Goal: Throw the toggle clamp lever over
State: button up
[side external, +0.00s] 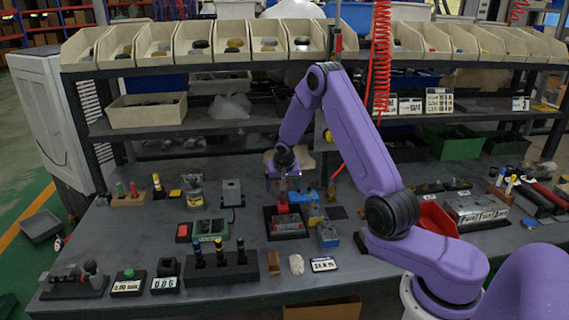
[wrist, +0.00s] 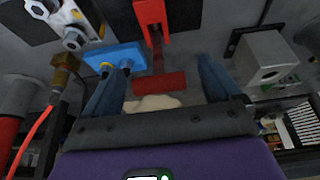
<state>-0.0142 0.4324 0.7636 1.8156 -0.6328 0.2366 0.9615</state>
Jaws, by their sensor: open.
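The toggle clamp (side external: 283,208) is red and stands on a dark base plate near the middle of the bench. In the wrist view its red body (wrist: 153,14) is at the top, and a dark lever runs down to a red bar-shaped grip (wrist: 158,82). My gripper (side external: 283,184) is above the clamp, pointing down. In the wrist view my gripper (wrist: 162,74) is open, with one blue finger on each side of the red grip. Gaps show between the grip and both fingers. From the side, the lever is partly hidden by my gripper.
A blue valve block (wrist: 115,56) lies close to the left finger in the wrist view. A grey box (wrist: 265,57) stands to the right. A black block with several coloured posts (side external: 220,266) is in front. Shelves with bins (side external: 205,43) rise behind the bench.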

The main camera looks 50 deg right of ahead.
jog(key=v, duration=1.4)
jog(key=shift+r, duration=0.3)
jog(key=shift+s+a, duration=0.1)
jog(key=shift+a, duration=0.05)
jog(key=s+a+r+n+y, duration=0.1)
jog(key=s+a+n, duration=0.4)
jog(key=a, duration=0.5)
jog(key=s+a+r+n+y, duration=0.1)
jog(key=s+a+n+y, duration=0.1)
jog(key=s+a+n, duration=0.6)
jog(key=s+a+n+g, duration=0.3)
jog(key=s+n, duration=0.5)
jog(key=s, duration=1.2)
jog(key=shift+s+a+n+y, duration=0.3)
jog(key=shift+s+a, duration=0.1)
jog(key=shift+a, duration=0.15)
